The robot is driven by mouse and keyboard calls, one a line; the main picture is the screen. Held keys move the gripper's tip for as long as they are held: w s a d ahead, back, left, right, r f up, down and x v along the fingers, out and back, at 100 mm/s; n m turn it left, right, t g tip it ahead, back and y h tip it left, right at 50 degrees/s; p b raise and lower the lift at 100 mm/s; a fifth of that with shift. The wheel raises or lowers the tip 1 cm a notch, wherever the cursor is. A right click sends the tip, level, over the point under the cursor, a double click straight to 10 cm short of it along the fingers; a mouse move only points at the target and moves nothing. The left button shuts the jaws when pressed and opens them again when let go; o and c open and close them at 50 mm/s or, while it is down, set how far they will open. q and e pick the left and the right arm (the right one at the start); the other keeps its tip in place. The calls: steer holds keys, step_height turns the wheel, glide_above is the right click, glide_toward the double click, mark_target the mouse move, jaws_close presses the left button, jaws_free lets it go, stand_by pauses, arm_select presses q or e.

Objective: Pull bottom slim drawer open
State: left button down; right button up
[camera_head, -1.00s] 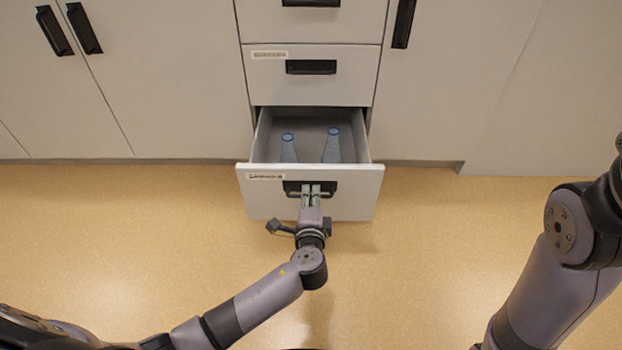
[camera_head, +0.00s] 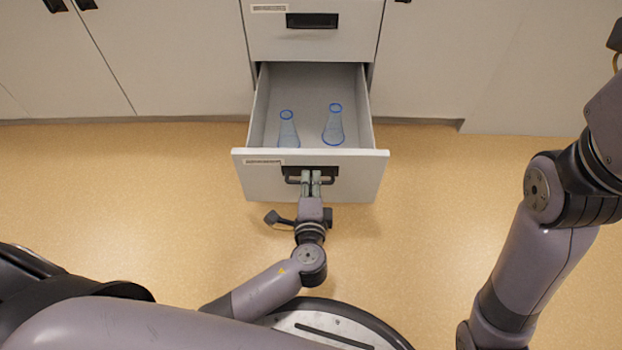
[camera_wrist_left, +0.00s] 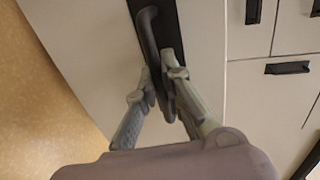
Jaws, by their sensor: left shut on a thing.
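The bottom slim drawer (camera_head: 262,180) stands pulled well out of the cabinet in the head view, with its inside showing. Two clear flasks with blue rims, one on the left (camera_head: 288,130) and one on the right (camera_head: 334,126), stand in it. My left gripper (camera_head: 310,178) is at the black handle (camera_head: 329,172) on the drawer front. In the left wrist view the fingers of the left gripper (camera_wrist_left: 160,88) are closed around the bar of the handle (camera_wrist_left: 147,32). Of my right arm only links show at the right; its gripper is out of view.
A shut drawer (camera_head: 345,38) with a black handle lies above the open one. Shut cabinet doors (camera_head: 170,65) flank the drawers. The tan floor (camera_head: 440,190) is clear on both sides of the open drawer.

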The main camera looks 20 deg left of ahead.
arm_select(q)
steer(key=c, duration=2)
jaws_free()
steer(key=v, duration=1.2)
steer(key=shift+d, duration=0.15)
